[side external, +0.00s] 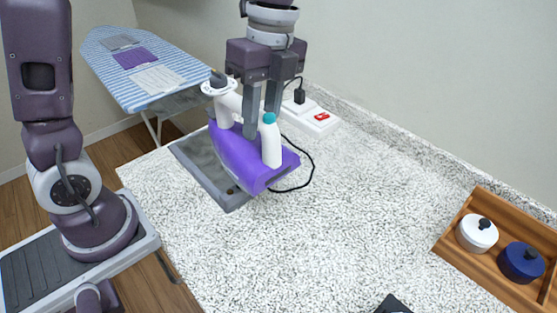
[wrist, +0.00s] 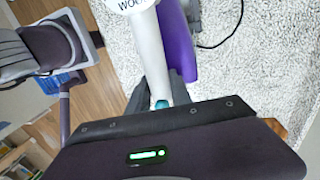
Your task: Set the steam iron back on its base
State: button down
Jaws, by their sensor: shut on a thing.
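The steam iron has a purple body (side external: 240,160) and a white handle (side external: 271,150) with a teal end. My gripper (side external: 261,124) comes down from above and is shut on the white handle. The wrist view shows the handle (wrist: 150,45) between my fingers, with part of the purple body (wrist: 180,45) beside it. The grey, tray-like base (side external: 203,172) lies on the counter under and to the left of the iron. The iron covers much of the base, and its right end reaches past the base's edge. I cannot tell whether they touch.
A white power strip (side external: 312,118) with a red switch and a black cord (side external: 308,165) lie behind and right of the iron. A wooden tray (side external: 460,243) with a white pot and a blue pot stands far right. A striped ironing board (side external: 145,65) is behind left. The middle counter is clear.

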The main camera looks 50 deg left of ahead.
send_over(230, 124)
jog(key=shift+w+r, duration=0.15)
jog(key=shift+w, duration=0.05)
jog(key=shift+a, duration=0.5)
jog(key=shift+f, duration=4.4)
jog(key=c, duration=1.1)
grip_release()
jog(key=o, duration=0.5)
